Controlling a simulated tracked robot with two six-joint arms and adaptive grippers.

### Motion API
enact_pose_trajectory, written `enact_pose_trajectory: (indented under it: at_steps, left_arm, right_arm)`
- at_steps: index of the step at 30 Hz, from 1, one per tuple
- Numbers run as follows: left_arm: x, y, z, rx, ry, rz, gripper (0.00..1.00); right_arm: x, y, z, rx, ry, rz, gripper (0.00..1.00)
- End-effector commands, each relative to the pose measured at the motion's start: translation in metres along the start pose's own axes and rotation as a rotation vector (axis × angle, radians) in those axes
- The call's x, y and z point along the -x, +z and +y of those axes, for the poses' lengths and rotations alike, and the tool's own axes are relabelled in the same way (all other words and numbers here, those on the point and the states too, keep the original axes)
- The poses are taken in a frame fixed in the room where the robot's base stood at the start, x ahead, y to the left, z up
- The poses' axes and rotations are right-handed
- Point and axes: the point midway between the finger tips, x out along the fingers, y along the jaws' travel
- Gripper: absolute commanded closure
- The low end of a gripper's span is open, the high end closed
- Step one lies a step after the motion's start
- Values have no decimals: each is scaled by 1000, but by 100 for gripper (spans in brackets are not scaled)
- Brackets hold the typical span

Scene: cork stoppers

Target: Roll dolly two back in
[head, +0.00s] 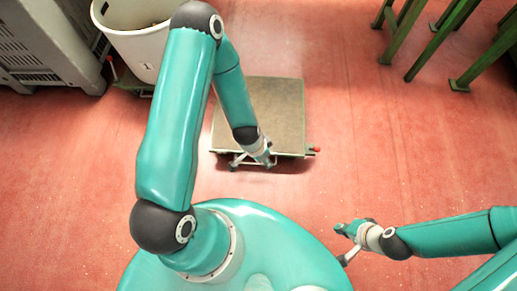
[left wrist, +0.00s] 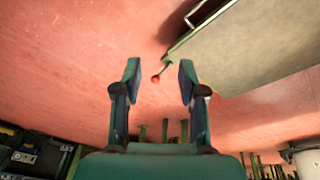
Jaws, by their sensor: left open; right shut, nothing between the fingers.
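A low flat dolly (head: 258,110) with a tan-grey top stands on the floor ahead of me, nothing on it. No number shows on it. A metal bar runs at its near edge, and a red knob (head: 317,150) sticks out at its near right corner. My left gripper (head: 267,160) is at the dolly's near edge, left of the knob. In the left wrist view the left gripper (left wrist: 158,68) is open, with the red knob (left wrist: 155,79) seen beyond and between its fingers; contact cannot be told. My right gripper (head: 343,232) is shut and empty, low right of the dolly.
A white bin (head: 140,45) marked 1 stands on another dolly at the back left. A grey crate (head: 45,45) is left of it. Green legs (head: 440,40) of a stand are at the back right. Red floor is clear right of the dolly.

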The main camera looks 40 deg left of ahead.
Motion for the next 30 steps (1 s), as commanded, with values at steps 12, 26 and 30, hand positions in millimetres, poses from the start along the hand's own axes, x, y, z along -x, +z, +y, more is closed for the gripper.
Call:
enact_pose_trajectory:
  at_steps: [12,26,30]
  left_arm:
    - [-165,20,-91,-602,-189,-127,59]
    - [-211,27,-110,-700,-199,-166,59]
    - [-240,30,-116,-699,-198,-166,59]
  right_arm:
    - [-137,-1,50,1,0,0,100]
    - [-160,-1,58,1,0,1,100]
    - [-172,-1,62,1,0,1,100]
